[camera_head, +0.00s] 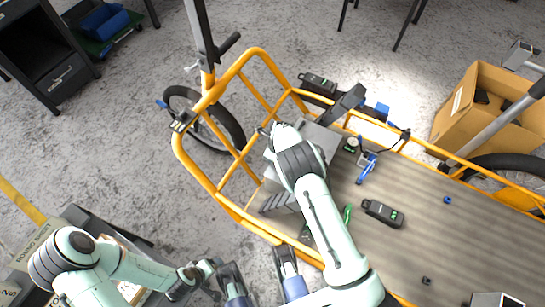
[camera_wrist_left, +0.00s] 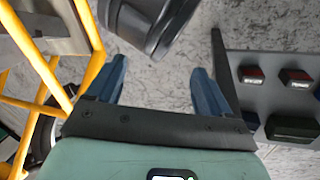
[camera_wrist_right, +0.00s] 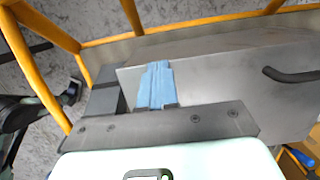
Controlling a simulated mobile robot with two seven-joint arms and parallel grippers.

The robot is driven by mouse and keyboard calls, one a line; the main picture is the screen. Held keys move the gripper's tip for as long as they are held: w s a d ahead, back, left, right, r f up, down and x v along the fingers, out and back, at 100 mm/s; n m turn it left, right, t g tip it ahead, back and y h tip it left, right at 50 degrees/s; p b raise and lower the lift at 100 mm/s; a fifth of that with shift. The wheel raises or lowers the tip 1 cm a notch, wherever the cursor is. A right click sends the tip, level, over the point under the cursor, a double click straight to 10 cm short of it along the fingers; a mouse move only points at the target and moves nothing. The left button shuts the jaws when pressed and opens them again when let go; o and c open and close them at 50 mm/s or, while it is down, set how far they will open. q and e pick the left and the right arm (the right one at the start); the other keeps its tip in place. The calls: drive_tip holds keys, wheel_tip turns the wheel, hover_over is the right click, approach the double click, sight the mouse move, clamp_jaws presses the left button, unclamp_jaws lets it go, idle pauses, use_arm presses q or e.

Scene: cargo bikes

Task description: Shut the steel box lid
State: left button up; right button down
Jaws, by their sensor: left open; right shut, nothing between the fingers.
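The grey steel box (camera_head: 325,138) stands at the left end of the orange cargo bike's bed, partly hidden under my right arm. In the right wrist view a flat grey steel panel (camera_wrist_right: 215,80) with a dark handle (camera_wrist_right: 288,76) lies under the fingers; it looks like the lid. How far the lid stands open cannot be told. My right gripper (camera_wrist_right: 157,85) is shut and empty, over the panel's left part; contact is unclear. The head view hides its fingertips behind the arm. My left gripper (camera_head: 262,284) is open and empty outside the bike frame, also in the left wrist view (camera_wrist_left: 158,85).
Orange rails (camera_head: 222,208) surround the box. The bed (camera_head: 445,240) holds a dark device (camera_head: 382,213), a blue-handled tool (camera_head: 366,170) and small parts. A cardboard box (camera_head: 490,105) stands beyond the right side. A grey surface with red items (camera_wrist_left: 270,100) lies near my left gripper.

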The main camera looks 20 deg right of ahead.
use_arm(q)
drive_tip(key=s+d+r+g+p, duration=0.1)
drive_tip(key=s+d+r+p, duration=0.1)
drive_tip(key=s+r+p, duration=0.1)
drive_tip(key=shift+s+d+r+g+h, duration=0.35)
drive_tip(key=shift+s+r, duration=0.25)
drive_tip(key=shift+s, duration=0.65)
use_arm(e)
wheel_tip(320, 180, up, 13)
drive_tip(key=s+d, duration=0.1)
drive_tip(key=shift+s+d, duration=0.3)
drive_tip(key=shift+s, duration=0.1)
